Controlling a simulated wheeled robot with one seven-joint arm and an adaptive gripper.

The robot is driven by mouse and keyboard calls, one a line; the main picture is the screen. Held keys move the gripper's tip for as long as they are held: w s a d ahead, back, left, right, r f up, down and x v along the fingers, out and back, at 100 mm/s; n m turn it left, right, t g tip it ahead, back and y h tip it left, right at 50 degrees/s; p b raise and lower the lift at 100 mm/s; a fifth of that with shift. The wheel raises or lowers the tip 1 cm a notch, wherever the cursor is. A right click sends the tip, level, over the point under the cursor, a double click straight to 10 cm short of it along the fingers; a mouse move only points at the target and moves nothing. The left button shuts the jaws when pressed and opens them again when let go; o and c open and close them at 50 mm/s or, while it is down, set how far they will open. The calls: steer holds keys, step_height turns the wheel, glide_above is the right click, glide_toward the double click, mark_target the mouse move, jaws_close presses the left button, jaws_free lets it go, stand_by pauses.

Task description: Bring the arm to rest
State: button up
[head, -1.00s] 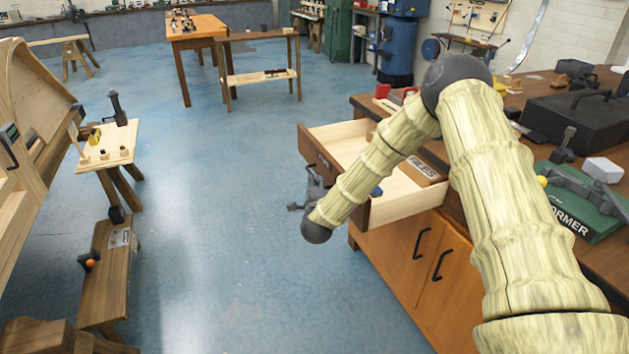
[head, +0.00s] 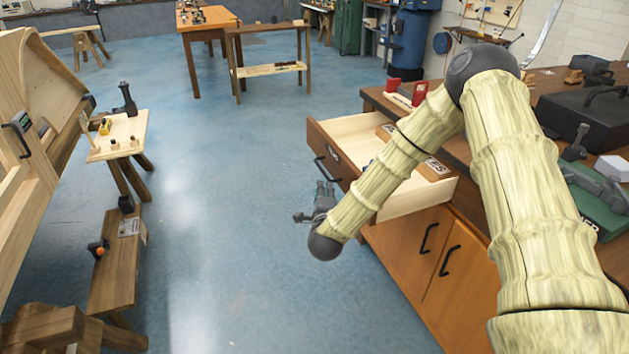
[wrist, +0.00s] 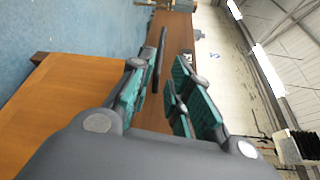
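My arm reaches down across the open drawer. My gripper (head: 312,205) is low and in front of the drawer front, over the floor. In the wrist view my gripper (wrist: 158,95) shows its teal-padded fingers apart, with nothing between the pads. The drawer (head: 400,203) is pulled out, with a dark handle (head: 327,172) on its front. The gripper stands a little below the handle in the head view. In the wrist view a dark bar (wrist: 160,55), seemingly the handle, shows beyond the fingers against brown wood. My arm hides part of the drawer's inside.
The drawer belongs to a wooden workbench (head: 410,265) with cupboard handles, at the right. A black case (head: 590,112) and a green box (head: 598,210) lie on top. A small table (head: 125,130) and bench (head: 112,275) stand left. The blue floor (head: 235,270) between is clear.

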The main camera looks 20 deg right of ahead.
steer(key=s+a+f+n+g+y+p, duration=0.2)
steer(key=s+a+f+n+g+y, duration=0.15)
steer(key=s+f+n, duration=0.5)
steer(key=s+a+f+n+g+y+p, duration=0.2)
steer(key=s+a+f+n+g, duration=0.25)
steer(key=s+f, duration=0.75)
steer(key=s+d+f+n+g+p, duration=0.1)
steer(key=s+n+g, duration=0.3)
steer(key=s, duration=1.1)
steer(key=s+d+n+g+p, duration=0.1)
steer(key=s+d+n+g, duration=0.2)
steer(key=s, duration=1.3)
steer(key=n+g, duration=0.1)
steer(key=n, duration=0.2)
steer(key=shift+f, duration=0.4)
steer(key=shift+s+a, duration=0.1)
